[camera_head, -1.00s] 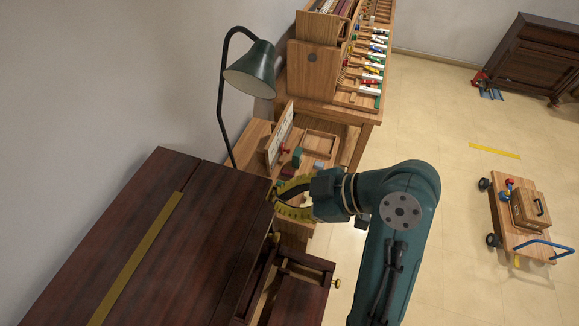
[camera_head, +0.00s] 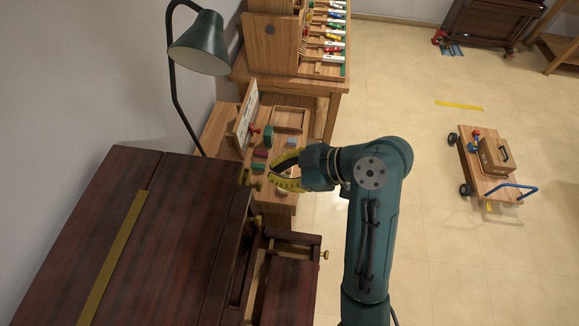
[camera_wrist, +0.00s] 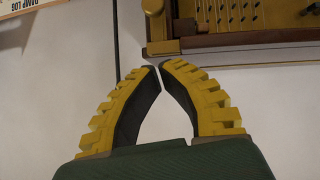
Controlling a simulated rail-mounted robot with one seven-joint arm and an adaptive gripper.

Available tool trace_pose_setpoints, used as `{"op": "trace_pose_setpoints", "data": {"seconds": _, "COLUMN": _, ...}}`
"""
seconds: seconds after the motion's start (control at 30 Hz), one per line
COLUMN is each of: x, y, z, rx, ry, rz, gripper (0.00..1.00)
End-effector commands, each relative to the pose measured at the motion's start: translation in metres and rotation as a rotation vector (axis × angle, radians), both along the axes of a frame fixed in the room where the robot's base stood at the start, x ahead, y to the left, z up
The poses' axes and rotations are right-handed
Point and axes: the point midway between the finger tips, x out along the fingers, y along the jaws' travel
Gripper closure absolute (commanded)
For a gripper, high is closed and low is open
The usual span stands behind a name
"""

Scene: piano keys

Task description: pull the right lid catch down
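The dark wooden piano case (camera_head: 175,235) fills the lower left of the head view. A small brass fitting (camera_head: 245,176), likely the right lid catch, sits at its far right corner. My gripper (camera_head: 271,177) is just right of that corner, with a small gap in the picture. In the wrist view my gripper (camera_wrist: 160,65) has its two yellow ribbed fingers bowed, tips almost meeting, with nothing between them. A small brass block (camera_wrist: 162,47), perhaps the catch, shows just beyond the tips at the end of a brown rail. I cannot tell whether they touch.
A low wooden bench (camera_head: 282,199) with small coloured blocks lies behind my gripper. A green lamp (camera_head: 200,45) stands at the wall. An open frame with a brass knob (camera_head: 323,254) juts from the piano's right side. Floor at right is clear around a trolley (camera_head: 490,190).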

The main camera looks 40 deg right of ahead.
Motion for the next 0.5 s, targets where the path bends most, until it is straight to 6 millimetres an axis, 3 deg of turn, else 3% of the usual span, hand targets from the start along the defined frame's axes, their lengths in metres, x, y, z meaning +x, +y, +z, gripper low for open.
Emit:
{"op": "trace_pose_setpoints", "data": {"seconds": 0.2, "x": 0.029, "y": 0.023, "z": -0.028, "rx": 0.002, "ry": 0.004, "rz": 0.002, "gripper": 1.00}}
{"op": "trace_pose_setpoints", "data": {"seconds": 0.3, "x": 0.031, "y": 0.022, "z": -0.046, "rx": 0.001, "ry": 0.004, "rz": 0.000, "gripper": 1.00}}
{"op": "trace_pose_setpoints", "data": {"seconds": 0.5, "x": 0.036, "y": 0.021, "z": -0.061, "rx": -0.001, "ry": 0.000, "rz": -0.001, "gripper": 1.00}}
